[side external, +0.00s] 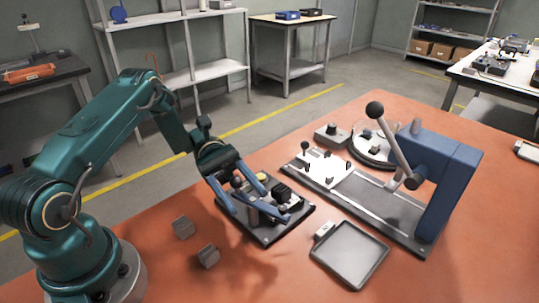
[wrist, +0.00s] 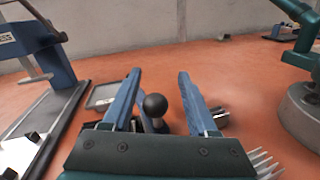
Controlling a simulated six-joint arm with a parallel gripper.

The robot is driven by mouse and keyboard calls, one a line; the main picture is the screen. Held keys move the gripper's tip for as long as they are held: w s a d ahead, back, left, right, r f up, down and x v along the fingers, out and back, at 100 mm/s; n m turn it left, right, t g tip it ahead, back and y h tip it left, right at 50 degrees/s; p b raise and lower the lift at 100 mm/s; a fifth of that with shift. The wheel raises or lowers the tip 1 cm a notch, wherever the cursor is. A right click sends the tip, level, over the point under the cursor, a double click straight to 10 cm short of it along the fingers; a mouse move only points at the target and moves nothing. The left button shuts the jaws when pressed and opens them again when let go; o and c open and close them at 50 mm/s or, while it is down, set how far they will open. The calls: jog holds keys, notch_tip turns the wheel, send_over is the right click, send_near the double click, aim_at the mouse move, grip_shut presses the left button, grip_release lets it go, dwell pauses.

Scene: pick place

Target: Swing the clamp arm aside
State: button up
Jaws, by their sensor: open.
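The clamp fixture (side external: 268,234) is a dark base plate with a block and clamp parts on the orange table. The clamp arm's black ball knob (side external: 237,183) shows beside my gripper (side external: 262,209). In the wrist view the same knob (wrist: 155,104) stands on a pale stem between the two blue fingers of my gripper (wrist: 166,80). The fingers are open, with a gap on both sides of the knob in that view. My gripper reaches down over the fixture. The fingers and palm hide much of the fixture in the wrist view.
A blue lever press (side external: 440,170) with a long ball-ended handle stands to the right. A shallow grey tray (side external: 349,254) lies in front of it. Two small grey blocks (side external: 182,227) (side external: 208,256) sit left of the fixture. The front right of the table is clear.

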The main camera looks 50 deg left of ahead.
jog(key=a+n+t, duration=0.3)
jog(key=a+t, duration=0.1)
jog(key=a, duration=0.1)
jog(key=s+d+r+m+t+y, duration=0.1)
jog(key=d+r+m+t+y, duration=0.2)
jog(key=r+m+y, duration=1.1)
jog(key=r+y, duration=0.1)
jog(key=y, duration=0.2)
jog(key=shift+d+r, duration=0.15)
jog(key=shift+d, duration=0.15)
dwell(0.8)
